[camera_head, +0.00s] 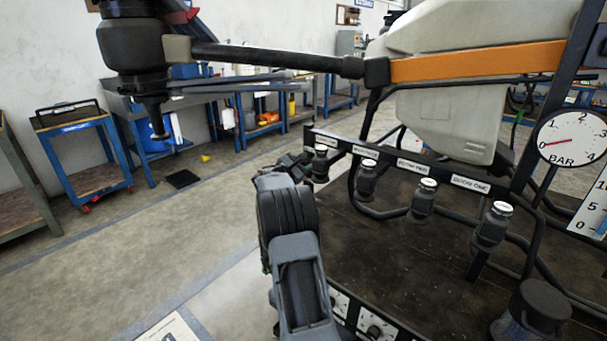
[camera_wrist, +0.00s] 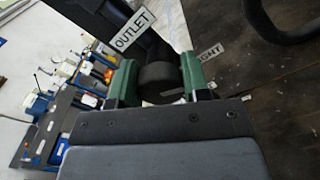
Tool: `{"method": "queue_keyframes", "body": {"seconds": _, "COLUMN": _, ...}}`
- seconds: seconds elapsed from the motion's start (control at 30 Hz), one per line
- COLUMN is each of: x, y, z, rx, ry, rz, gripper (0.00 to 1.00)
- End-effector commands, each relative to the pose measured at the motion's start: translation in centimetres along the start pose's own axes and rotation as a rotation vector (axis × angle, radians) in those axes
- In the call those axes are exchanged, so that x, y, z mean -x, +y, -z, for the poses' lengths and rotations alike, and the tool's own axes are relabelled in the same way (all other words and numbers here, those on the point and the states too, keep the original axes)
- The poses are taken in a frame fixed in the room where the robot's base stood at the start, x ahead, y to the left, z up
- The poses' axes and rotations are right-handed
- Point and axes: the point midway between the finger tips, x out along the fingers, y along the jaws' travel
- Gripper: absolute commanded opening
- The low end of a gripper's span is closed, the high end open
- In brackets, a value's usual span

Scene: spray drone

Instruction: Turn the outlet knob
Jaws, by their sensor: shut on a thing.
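The outlet knob (camera_wrist: 158,72) is a dark round knob below a white tilted label reading OUTLET (camera_wrist: 133,30) in the wrist view. My gripper (camera_wrist: 160,84) has its green fingertips on either side of this knob and is shut on it. In the head view my gripper (camera_head: 297,163) is at the left end of the labelled rail (camera_head: 405,166), partly hidden by my own arm. I cannot make out the knob clearly there, nor the angle to which it is turned.
Several dark valves with white caps (camera_head: 428,184) line the rail to the right. A pressure gauge (camera_head: 570,138) has its red needle near zero. The drone's orange-and-black arm (camera_head: 470,62) and white tank (camera_head: 450,120) overhang the rail. Open floor (camera_head: 130,240) lies to the left.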

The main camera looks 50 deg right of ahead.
Motion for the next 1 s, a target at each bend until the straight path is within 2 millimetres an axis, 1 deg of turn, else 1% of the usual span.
{"method": "queue_keyframes", "body": {"seconds": 0.03, "x": 0.01, "y": -0.29, "z": 0.44, "rx": -0.028, "ry": 0.000, "rz": -0.001, "gripper": 0.20}}
{"method": "queue_keyframes", "body": {"seconds": 0.2, "x": 0.00, "y": -0.25, "z": 0.32, "rx": -0.105, "ry": 0.000, "rz": 0.001, "gripper": 0.20}}
{"method": "queue_keyframes", "body": {"seconds": 0.4, "x": 0.00, "y": -0.16, "z": 0.15, "rx": -0.155, "ry": 0.000, "rz": 0.001, "gripper": 0.20}}
{"method": "queue_keyframes", "body": {"seconds": 0.93, "x": 0.00, "y": -0.09, "z": 0.03, "rx": -0.174, "ry": 0.001, "rz": 0.001, "gripper": 0.20}}
{"method": "queue_keyframes", "body": {"seconds": 0.97, "x": 0.00, "y": -0.09, "z": 0.03, "rx": -0.174, "ry": 0.001, "rz": 0.001, "gripper": 0.45}}
{"method": "queue_keyframes", "body": {"seconds": 1.0, "x": 0.00, "y": -0.09, "z": 0.03, "rx": -0.174, "ry": 0.001, "rz": 0.001, "gripper": 0.49}}
